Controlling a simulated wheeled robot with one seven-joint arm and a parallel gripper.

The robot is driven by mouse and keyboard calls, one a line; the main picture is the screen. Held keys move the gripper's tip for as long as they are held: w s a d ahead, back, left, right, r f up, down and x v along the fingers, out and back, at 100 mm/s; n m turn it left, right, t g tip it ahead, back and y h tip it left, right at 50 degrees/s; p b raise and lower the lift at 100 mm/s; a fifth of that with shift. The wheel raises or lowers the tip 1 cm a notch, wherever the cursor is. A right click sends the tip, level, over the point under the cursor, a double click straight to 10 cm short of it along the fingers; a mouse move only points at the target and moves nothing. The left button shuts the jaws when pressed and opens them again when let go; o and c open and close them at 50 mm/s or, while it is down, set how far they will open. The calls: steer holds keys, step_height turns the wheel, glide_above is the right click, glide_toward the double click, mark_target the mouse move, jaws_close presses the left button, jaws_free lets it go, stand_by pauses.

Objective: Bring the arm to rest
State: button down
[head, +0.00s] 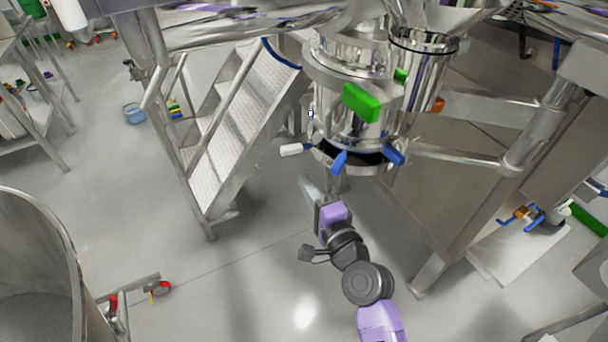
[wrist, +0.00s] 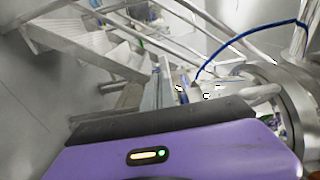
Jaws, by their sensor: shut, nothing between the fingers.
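My arm reaches up from the bottom of the head view, with purple and dark grey links. My gripper (head: 307,186) is at its end, just below and left of the steel vessel outlet (head: 345,150) with blue and white handles. It looks apart from the outlet, though the gap is hard to judge. The fingers are together and hold nothing. In the wrist view, the purple wrist housing fills the bottom, and my gripper (wrist: 166,88) extends beyond its dark edge.
Steel stairs (head: 235,120) stand left of my gripper. A steel cabinet (head: 450,170) stands to the right. A large round steel bin (head: 38,250) on castors is at lower left. Open floor (head: 240,285) lies between bin and arm.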

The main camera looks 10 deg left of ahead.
steer(key=v, duration=0.6)
steer(key=shift+s+a, duration=0.25)
steer(key=shift+a, duration=0.15)
steer(key=s+d+r+n+t+h, duration=0.1)
steer(key=s+d+n+t+h, duration=0.35)
steer(key=s+d, duration=0.8)
steer(key=s+d+n+g+h, duration=0.2)
steer(key=s+d, duration=0.3)
steer(key=s, duration=0.8)
steer(key=s+d+n+g+h, duration=0.3)
steer(key=s+d+n, duration=0.1)
steer(key=s, duration=0.8)
steer(key=shift+s+d+f+n, duration=0.25)
steer(key=shift+s+d+n, duration=0.15)
steer(key=shift+n, duration=0.15)
